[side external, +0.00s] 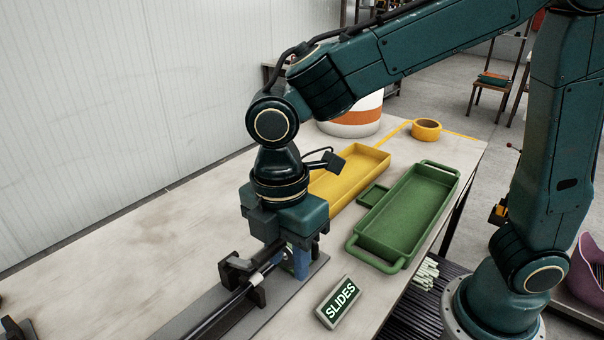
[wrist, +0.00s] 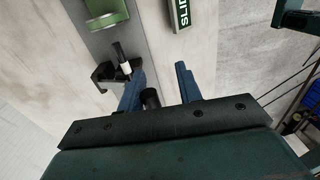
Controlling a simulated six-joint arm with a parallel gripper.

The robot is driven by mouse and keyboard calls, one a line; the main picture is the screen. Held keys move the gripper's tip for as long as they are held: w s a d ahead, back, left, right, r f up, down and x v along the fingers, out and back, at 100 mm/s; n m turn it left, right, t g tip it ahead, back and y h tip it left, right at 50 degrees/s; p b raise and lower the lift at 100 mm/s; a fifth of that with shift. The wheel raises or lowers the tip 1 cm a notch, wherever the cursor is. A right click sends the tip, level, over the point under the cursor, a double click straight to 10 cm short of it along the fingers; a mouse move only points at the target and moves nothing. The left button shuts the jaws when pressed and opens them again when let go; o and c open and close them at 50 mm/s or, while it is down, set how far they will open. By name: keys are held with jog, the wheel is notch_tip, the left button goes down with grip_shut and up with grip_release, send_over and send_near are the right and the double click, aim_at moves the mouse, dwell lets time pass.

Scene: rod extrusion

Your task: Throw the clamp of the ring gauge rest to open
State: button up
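A dark bar with a white band (wrist: 125,67) lies at the bracket. The clamp's position is unclear, partly hidden by my fingers.
A sign reading SLIDES (side external: 340,302) stands right of the strip. A yellow tray (side external: 352,172), a green handled tray (side external: 408,215) and a small green dish (side external: 373,195) lie behind. Yellow tape (side external: 426,129) and a striped tub (side external: 352,122) stand farther back.

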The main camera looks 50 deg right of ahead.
jog(key=s+r+t, duration=0.3)
jog(key=s+r, duration=0.2)
jog(key=r, duration=0.5)
jog(key=s+d+f+m+t, duration=0.1)
jog(key=s+d+m+t, duration=0.1)
jog(key=d+m, duration=1.4)
jog(key=shift+s+d+f+t, duration=0.3)
jog(key=shift+s+d, duration=0.6)
jog(key=shift+d, duration=1.2)
jog(key=shift+s+d+f+m+t, duration=0.3)
jog(key=shift+s+d+m, duration=0.25)
jog(key=shift+m, duration=0.45)
